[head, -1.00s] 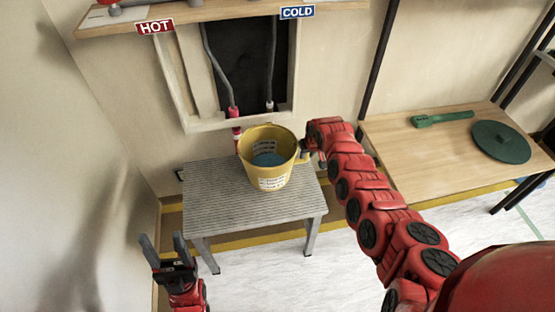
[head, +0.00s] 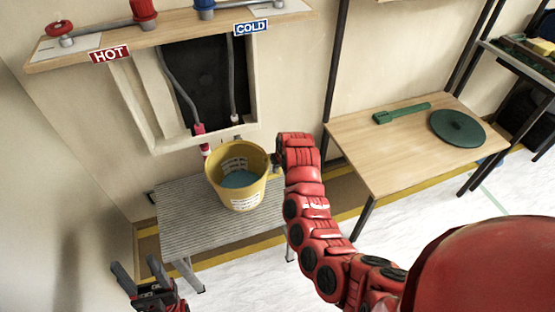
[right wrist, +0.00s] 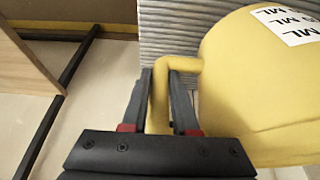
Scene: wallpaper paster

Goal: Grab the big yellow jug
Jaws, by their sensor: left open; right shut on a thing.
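The big yellow jug (head: 220,186) has pale blue stuff inside and white labels. It appears upright at the right part of the ridged grey stool (head: 185,222); I cannot tell whether its base touches the top. My right gripper (head: 275,162) is at the jug's right side. In the right wrist view, its fingers (right wrist: 160,82) are shut on the yellow handle, with the jug body (right wrist: 245,85) to the right. My left gripper (head: 138,270) is open and empty at the lower left, in front of the stool.
A wooden table (head: 385,155) at right bears a green round lid (head: 457,128) and a green tool (head: 402,113). A shelf with HOT (head: 110,54) and COLD (head: 251,27) signs overhangs a wall recess with pipes behind the stool. The front floor is clear.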

